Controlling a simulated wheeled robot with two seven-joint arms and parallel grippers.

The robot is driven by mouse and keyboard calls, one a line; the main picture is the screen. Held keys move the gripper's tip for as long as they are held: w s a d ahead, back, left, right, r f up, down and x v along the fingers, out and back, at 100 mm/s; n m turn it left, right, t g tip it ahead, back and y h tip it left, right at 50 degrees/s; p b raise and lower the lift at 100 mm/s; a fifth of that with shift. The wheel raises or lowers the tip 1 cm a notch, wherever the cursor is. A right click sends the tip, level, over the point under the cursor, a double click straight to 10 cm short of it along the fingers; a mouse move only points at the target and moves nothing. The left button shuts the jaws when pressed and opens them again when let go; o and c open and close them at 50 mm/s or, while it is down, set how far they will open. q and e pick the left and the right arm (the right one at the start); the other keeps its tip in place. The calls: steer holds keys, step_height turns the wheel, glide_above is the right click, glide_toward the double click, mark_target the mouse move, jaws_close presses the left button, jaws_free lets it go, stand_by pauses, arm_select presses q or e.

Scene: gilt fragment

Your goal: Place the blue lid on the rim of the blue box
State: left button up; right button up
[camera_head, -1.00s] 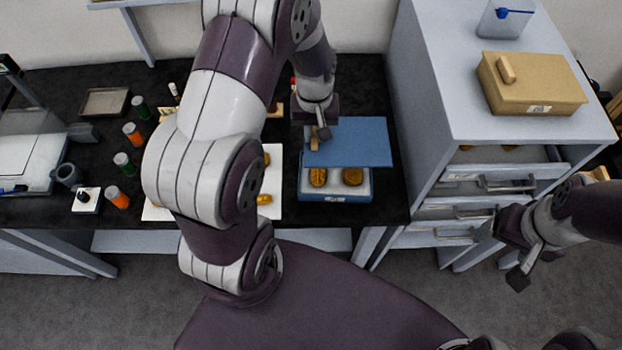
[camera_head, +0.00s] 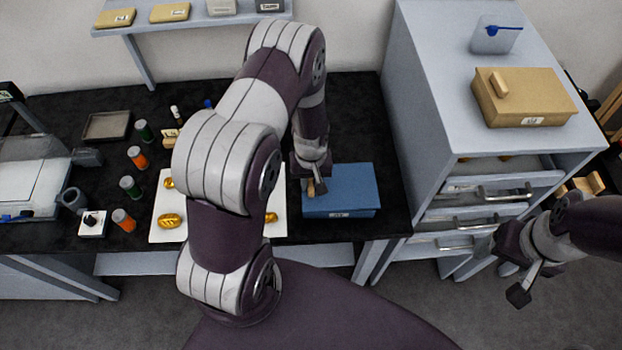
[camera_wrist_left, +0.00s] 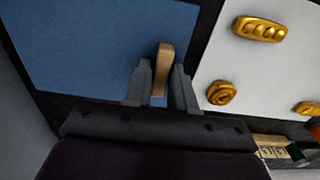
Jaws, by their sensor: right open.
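The blue lid (camera_head: 348,184) lies over the top of the blue box (camera_head: 350,212) in the head view and hides the box's inside. It looks about level and lined up with the box; any small gap at the rim cannot be told. My left gripper (camera_head: 314,188) is at the lid's left side, its fingers around the wooden handle. In the left wrist view, my left gripper (camera_wrist_left: 163,85) has a finger close against each side of the handle (camera_wrist_left: 162,68), with the blue lid (camera_wrist_left: 100,45) beneath. My right gripper (camera_head: 508,268) is open and empty, low at the right.
A white tray (camera_head: 160,228) with gilt pieces lies left of the box. Several small bottles (camera_head: 131,187) stand further left. A grey cabinet (camera_head: 440,110) with drawers stands to the right, bearing a tan box (camera_head: 525,98). Black table is bare between box and cabinet.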

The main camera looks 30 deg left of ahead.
arm_select(q)
steer(key=shift+o, duration=0.9)
steer(key=shift+s+a+r, duration=0.1)
steer(key=shift+s+a, duration=0.1)
steer(key=shift+w+r, duration=0.1)
steer(key=shift+r, duration=0.2)
step_height(320, 180, up, 12)
steer(key=b, duration=0.3)
steer(key=s+d+r+m+t+b, duration=0.1)
steer(key=s+d+r+m+b, duration=0.1)
steer(key=s+d+m, duration=0.3)
steer(key=s+r+m, duration=0.1)
steer(key=s, duration=0.3)
steer(key=shift+d+m, duration=0.3)
